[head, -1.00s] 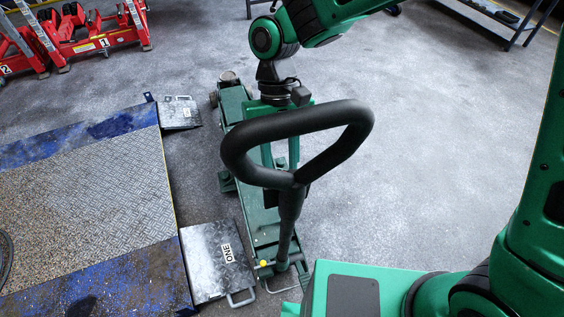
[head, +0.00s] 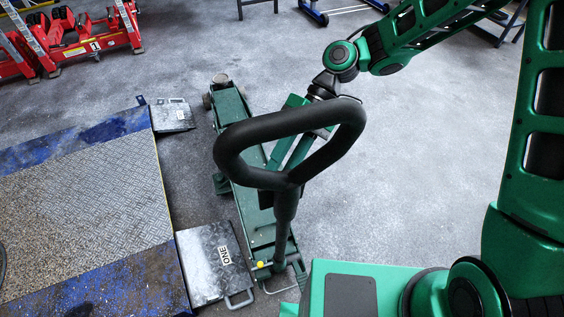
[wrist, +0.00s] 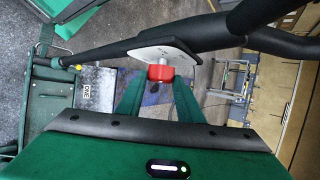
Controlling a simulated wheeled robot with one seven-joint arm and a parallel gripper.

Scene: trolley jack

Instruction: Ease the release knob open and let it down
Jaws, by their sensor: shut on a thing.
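The green trolley jack (head: 238,185) stands on the floor, its round saddle (head: 221,79) at the far end; the lift height is hard to judge. Its black handle (head: 284,222) rises toward me and ends in a padded loop (head: 245,178). In the wrist view, the red release knob (wrist: 161,73) sits below a white plate (wrist: 165,50) on the handle shaft (wrist: 105,52). My gripper (wrist: 160,82) is shut on the red knob, one green finger on each side. In the head view, my gripper (head: 283,158) shows through and behind the loop, and the knob is hidden.
A blue-edged platform (head: 95,127) lies left of the jack, with metal pads (head: 174,115) and (head: 208,285) beside it. Red stands (head: 95,42) are at the back left. The floor right of the jack is clear.

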